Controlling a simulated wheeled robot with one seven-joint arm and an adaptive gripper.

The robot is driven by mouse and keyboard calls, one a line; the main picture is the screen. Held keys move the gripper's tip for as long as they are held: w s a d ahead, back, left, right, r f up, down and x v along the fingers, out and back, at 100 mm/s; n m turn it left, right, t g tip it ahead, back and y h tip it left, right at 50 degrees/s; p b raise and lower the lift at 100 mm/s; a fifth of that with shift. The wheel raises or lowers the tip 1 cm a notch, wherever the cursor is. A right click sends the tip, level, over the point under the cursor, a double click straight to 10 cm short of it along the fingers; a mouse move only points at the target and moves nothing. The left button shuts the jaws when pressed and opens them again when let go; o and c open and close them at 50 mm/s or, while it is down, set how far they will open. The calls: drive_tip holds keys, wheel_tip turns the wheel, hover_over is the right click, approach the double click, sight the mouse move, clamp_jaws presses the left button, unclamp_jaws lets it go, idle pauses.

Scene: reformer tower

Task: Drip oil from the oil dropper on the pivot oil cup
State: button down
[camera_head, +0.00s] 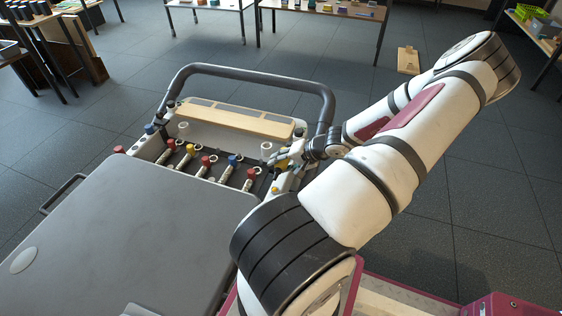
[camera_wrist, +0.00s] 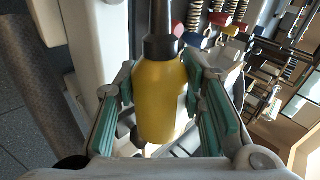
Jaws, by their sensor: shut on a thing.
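The oil dropper is a yellow bottle (camera_wrist: 160,105) with a black cap and a black nozzle. My gripper (camera_wrist: 157,110) is shut on its body, with green pads on both sides. The nozzle tip is cut off by the top edge of the wrist view. In the head view my gripper (camera_head: 284,167) is at the right end of the reformer's spring row, and a small bit of yellow bottle (camera_head: 282,163) shows there. A small white cylinder (camera_head: 266,148) stands just left of it. I cannot tell which part is the pivot oil cup.
Springs with red, yellow and blue ends (camera_head: 205,165) lie in a row left of my gripper. A dark tube frame (camera_head: 245,70) arches behind a wooden bar (camera_head: 235,121). The grey carriage (camera_head: 130,235) fills the front left. Tables stand farther back.

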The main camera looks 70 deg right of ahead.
drive_tip(key=shift+y+p, duration=0.3)
drive_tip(key=shift+p, duration=0.65)
drive_tip(key=shift+f, duration=0.2)
drive_tip(key=shift+r+p, duration=2.35)
drive_tip(key=shift+r, duration=2.15)
drive_tip(key=shift+p, duration=0.4)
drive_tip(key=shift+r+m+y+p, duration=0.1)
drive_tip(key=shift+m+y+p, duration=0.35)
drive_tip(key=shift+p, duration=0.8)
drive_tip(key=shift+y+p, duration=0.55)
drive_tip(key=shift+p, duration=0.3)
drive_tip(key=shift+m+y+p, duration=0.45)
drive_tip(key=shift+y+p, duration=0.05)
drive_tip(key=shift+y, duration=0.1)
drive_tip(key=shift+f+m+y, duration=0.25)
drive_tip(key=shift+m+y, duration=0.05)
drive_tip(key=shift+y, duration=0.1)
